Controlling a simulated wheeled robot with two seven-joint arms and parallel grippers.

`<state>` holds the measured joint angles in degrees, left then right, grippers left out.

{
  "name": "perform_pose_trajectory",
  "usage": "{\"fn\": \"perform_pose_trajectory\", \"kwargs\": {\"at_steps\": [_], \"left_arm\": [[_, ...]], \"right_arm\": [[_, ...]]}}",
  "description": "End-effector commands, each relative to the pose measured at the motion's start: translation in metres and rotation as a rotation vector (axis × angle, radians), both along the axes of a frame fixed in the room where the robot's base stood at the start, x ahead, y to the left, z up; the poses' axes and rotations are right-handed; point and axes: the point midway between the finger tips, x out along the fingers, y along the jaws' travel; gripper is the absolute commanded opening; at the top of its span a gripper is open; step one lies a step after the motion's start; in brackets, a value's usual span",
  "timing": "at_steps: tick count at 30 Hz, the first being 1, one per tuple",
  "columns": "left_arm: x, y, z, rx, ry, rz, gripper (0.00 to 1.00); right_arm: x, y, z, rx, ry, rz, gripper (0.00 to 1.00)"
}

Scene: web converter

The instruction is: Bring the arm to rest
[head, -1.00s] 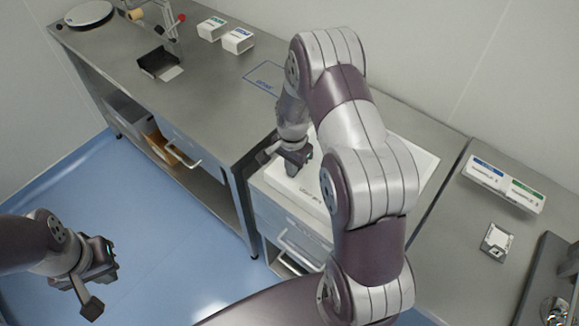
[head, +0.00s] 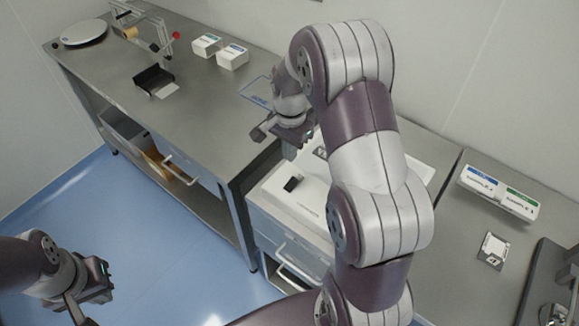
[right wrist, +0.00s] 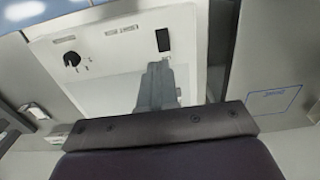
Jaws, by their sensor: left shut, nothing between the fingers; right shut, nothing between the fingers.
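My right arm rises through the middle of the head view, and its gripper (head: 279,140) hangs above the front left of a white machine (head: 300,205). In the right wrist view the shut fingers (right wrist: 157,68) lie over the pale panel of the white machine (right wrist: 105,55), with nothing between them. A dark knob (right wrist: 72,59) and a black block (right wrist: 162,40) show on the machine there. My left gripper (head: 88,300) is at the lower left of the head view, over the blue floor, shut and empty.
The left steel bench (head: 215,105) carries a black tray (head: 153,79), two white boxes (head: 232,57), a round plate (head: 84,33) and a roller stand (head: 140,25). On the right bench are a labelled white box pair (head: 498,192) and a small metal plate (head: 493,249). Blue floor lies open at left.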

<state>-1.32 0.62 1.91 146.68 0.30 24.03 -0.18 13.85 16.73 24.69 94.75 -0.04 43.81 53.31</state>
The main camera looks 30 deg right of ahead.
Motion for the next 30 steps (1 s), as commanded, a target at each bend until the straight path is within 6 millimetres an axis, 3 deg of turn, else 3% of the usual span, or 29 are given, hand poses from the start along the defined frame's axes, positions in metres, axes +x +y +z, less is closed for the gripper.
{"fn": "perform_pose_trajectory", "kwargs": {"at_steps": [6, 22, 25, 30], "left_arm": [[0.0, 0.0, -0.003, 0.0, 0.0, 0.0, 0.0], [0.0, 0.0, -0.003, 0.0, 0.0, 0.0, 0.0], [0.0, 0.0, -0.003, 0.0, 0.0, 0.0, 0.0], [0.0, 0.0, -0.017, 0.0, 0.0, 0.0, 0.0]], "right_arm": [[0.0, 0.0, 0.015, -0.001, -0.001, 0.0, 0.0], [0.001, 0.0, 0.015, -0.001, -0.006, 0.039, 0.0], [-0.006, 0.002, 0.005, -0.006, -0.018, 0.235, 0.0], [-0.068, 0.041, -0.011, -0.026, -0.048, 0.781, 0.0]]}}
